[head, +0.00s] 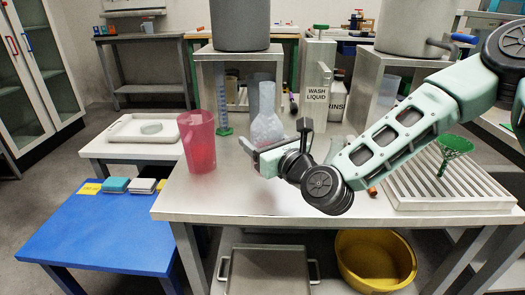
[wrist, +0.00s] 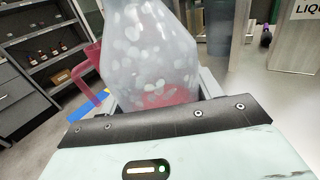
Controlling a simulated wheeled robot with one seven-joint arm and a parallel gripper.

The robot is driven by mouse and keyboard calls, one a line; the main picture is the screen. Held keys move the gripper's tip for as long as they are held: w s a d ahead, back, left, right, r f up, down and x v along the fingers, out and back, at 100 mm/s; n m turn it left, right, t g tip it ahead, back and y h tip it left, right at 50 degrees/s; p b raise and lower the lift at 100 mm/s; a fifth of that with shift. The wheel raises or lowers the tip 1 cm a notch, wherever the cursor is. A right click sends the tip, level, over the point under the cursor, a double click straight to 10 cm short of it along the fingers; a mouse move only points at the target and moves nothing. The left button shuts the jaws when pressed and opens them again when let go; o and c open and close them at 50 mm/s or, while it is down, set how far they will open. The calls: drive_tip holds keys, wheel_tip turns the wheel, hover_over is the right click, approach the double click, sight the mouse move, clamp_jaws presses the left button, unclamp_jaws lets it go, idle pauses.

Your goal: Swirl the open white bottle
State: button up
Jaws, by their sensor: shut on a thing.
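The open white bottle (head: 266,125) is a translucent, pale conical vessel with lighter spots, in the middle of the head view above the metal table. My gripper (head: 268,146) is shut on its lower body. The bottle looks about upright in the head view. Its base is hidden by my gripper, so I cannot tell whether it touches the table. In the wrist view the bottle (wrist: 150,50) fills the top middle between the dark finger pads. A reddish patch shows through its lower part, where the red jug stands behind.
A red jug (head: 198,142) stands left of the bottle. A tall cylinder with a green foot (head: 224,130) stands behind. A wash liquid box (head: 317,88) is at the back. A slatted rack (head: 440,187) with a green funnel (head: 454,147) is at right. The front table area is clear.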

sight(262, 102)
wheel_tip(262, 102, up, 10)
drive_tip(key=p, duration=0.4)
drive_tip(key=shift+f+p, duration=0.25)
drive_tip(key=shift+p, duration=0.05)
drive_tip(key=shift+f, duration=0.1)
